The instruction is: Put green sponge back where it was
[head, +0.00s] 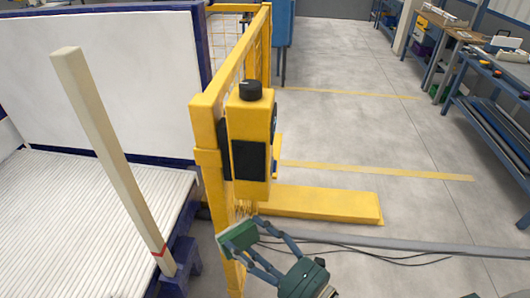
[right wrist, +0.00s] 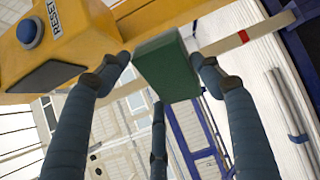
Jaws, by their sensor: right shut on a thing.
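The green sponge (head: 237,237) is a small dark green block held in the fingers of my right gripper (head: 256,242), near the lower part of the yellow post. In the right wrist view, the sponge (right wrist: 168,68) sits between the blue-grey fingertips of my right gripper (right wrist: 160,62), which is shut on it. The sponge is off to the lower side of the yellow box (head: 250,145) mounted on the post. My left gripper is not in view.
A yellow fence post (head: 208,125) stands just beyond the sponge. A pale square bar with a red band (head: 110,140) leans at the left beside a ribbed white surface (head: 70,225). Grey floor (head: 340,140) is open at the right. The wrist view shows a RESET button (right wrist: 29,33).

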